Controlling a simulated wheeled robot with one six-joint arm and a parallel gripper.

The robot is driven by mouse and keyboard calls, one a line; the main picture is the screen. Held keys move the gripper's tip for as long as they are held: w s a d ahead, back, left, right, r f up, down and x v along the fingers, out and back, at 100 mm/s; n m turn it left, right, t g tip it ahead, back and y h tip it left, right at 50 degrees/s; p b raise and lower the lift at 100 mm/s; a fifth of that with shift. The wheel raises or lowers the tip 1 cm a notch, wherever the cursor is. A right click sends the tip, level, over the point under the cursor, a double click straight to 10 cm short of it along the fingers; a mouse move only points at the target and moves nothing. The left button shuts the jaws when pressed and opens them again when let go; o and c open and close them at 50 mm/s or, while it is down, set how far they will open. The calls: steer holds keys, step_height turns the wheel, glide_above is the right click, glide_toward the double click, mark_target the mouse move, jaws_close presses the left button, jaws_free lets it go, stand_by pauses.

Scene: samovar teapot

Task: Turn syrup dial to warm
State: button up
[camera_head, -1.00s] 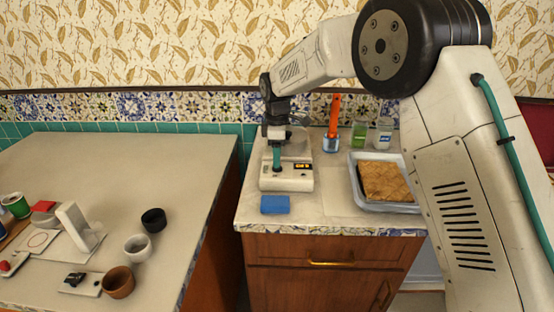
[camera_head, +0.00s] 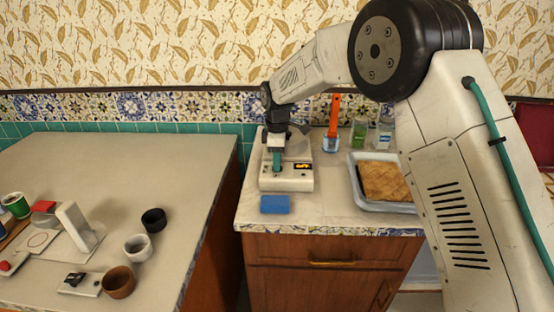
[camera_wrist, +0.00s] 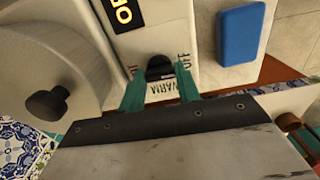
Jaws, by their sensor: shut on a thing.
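The syrup warmer (camera_head: 300,184) is a white box on the right-hand counter, with an orange lit display (camera_head: 302,166). In the wrist view the display (camera_wrist: 121,14) is partly cut off and appears to read OFF. The black syrup dial (camera_wrist: 159,66) is on the panel, with WARM and OFF printed beside it. My gripper (camera_head: 277,168) points down at the panel. In the wrist view its green fingers (camera_wrist: 161,86) are on both sides of the dial and shut on it. The dial's pointer direction is hidden.
A lidded pot with a black knob (camera_wrist: 47,103) is close beside the panel. A blue block (camera_head: 275,204) lies in front of the warmer. A tray of pastry (camera_head: 385,182), an orange-handled tool in a jar (camera_head: 333,120) and two small containers (camera_head: 372,135) stand to the right.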

steer(key=shift+m, duration=0.3)
steer(key=m, duration=0.3)
steer(key=shift+m, duration=0.3)
steer(key=m, duration=0.4)
steer(key=shift+m, duration=0.3)
steer(key=m, duration=0.8)
steer(key=shift+r+m, duration=0.1)
steer(key=shift+m, duration=0.2)
steer(key=o, duration=1)
